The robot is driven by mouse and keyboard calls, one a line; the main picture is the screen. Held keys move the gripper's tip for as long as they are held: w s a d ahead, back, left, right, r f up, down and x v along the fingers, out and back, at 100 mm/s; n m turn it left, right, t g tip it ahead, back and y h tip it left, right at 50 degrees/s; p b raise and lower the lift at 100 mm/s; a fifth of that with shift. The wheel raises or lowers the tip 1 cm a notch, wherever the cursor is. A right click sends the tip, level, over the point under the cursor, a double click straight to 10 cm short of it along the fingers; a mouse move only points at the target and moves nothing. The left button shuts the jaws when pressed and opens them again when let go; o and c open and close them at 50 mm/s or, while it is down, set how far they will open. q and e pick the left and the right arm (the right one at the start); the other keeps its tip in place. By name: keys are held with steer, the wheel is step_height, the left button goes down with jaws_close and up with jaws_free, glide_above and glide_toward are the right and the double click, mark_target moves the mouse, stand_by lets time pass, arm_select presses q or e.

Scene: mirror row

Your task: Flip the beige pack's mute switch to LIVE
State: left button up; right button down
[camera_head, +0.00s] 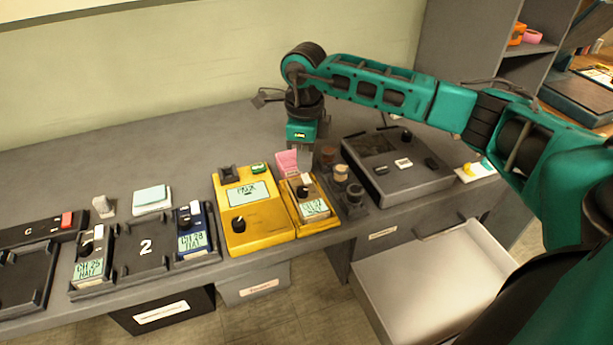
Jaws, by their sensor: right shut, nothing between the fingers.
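A pale beige-looking pack (314,208) with a dark knob and a small lit screen sits upright in the small yellow cradle (304,231). Its switch is too small for me to read its position. Another pale pack (90,268) stands in the dock at the left, so I cannot tell for certain which one is called beige. A navy pack (199,240) stands in the dock marked 2. My right gripper (301,158) points down just behind and above the cradled pack. It is shut and empty. My left gripper is not in view.
A yellow unit (257,238) with a screen and knob stands left of the cradle. Pink notes (287,162) and small dark jars (341,174) are close to the gripper. A dark grey case (396,180) is at right. An open drawer (430,268) juts below.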

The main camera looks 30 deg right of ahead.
mark_target(305, 175)
steer(key=shift+f+b, duration=0.7)
steer(key=shift+f, duration=0.35)
stand_by(0.6)
steer(key=shift+r+p, duration=1.25)
steer(key=shift+r, duration=0.4)
steer(key=shift+r+p, duration=1.35)
steer(key=shift+r, duration=0.6)
steer(key=shift+f, duration=0.1)
